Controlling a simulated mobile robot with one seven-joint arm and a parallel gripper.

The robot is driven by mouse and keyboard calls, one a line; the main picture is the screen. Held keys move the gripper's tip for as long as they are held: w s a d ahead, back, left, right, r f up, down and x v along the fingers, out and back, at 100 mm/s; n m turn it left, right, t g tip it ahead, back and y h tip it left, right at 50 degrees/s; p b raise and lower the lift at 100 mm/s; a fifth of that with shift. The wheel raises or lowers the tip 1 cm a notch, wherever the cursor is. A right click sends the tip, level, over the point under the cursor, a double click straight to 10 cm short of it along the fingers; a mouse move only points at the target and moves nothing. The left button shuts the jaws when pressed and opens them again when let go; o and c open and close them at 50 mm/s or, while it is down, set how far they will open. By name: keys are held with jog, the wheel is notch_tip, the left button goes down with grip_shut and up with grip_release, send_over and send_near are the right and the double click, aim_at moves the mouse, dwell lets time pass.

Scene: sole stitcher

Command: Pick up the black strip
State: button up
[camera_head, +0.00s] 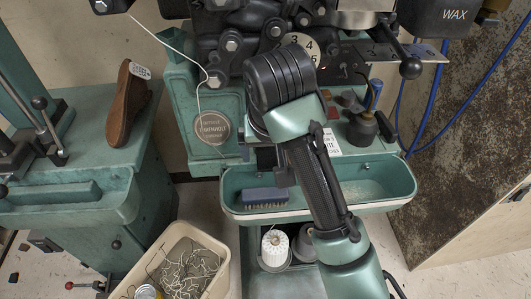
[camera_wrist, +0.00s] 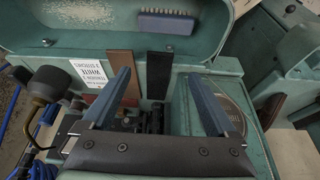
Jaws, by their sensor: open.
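The black strip (camera_wrist: 159,75) shows in the wrist view, upright against the green machine body just below the tray, beside a similar brown strip (camera_wrist: 121,78). My gripper (camera_wrist: 158,76) is open, with its two blue-grey fingers wide apart. In the wrist view the black strip appears between the fingertips, with a gap on each side; I cannot tell how far beyond them it is. Nothing is held. In the head view my arm covers much of this area, and I cannot make out the black strip there with certainty.
A green tray (camera_head: 381,205) on the machine holds a blue brush (camera_head: 265,198), also in the wrist view (camera_wrist: 166,22). A bin (camera_head: 151,259) of wire stands below.

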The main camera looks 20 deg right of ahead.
aim_at(268, 164)
jog(key=shift+w+b+x, duration=0.2)
jog(key=shift+b+x, duration=0.8)
jog(key=shift+x, duration=2.15)
jog(key=shift+d+r, duration=0.1)
jog(key=c, duration=1.4)
jog(key=shift+c, duration=0.2)
jog(key=shift+r, duration=0.1)
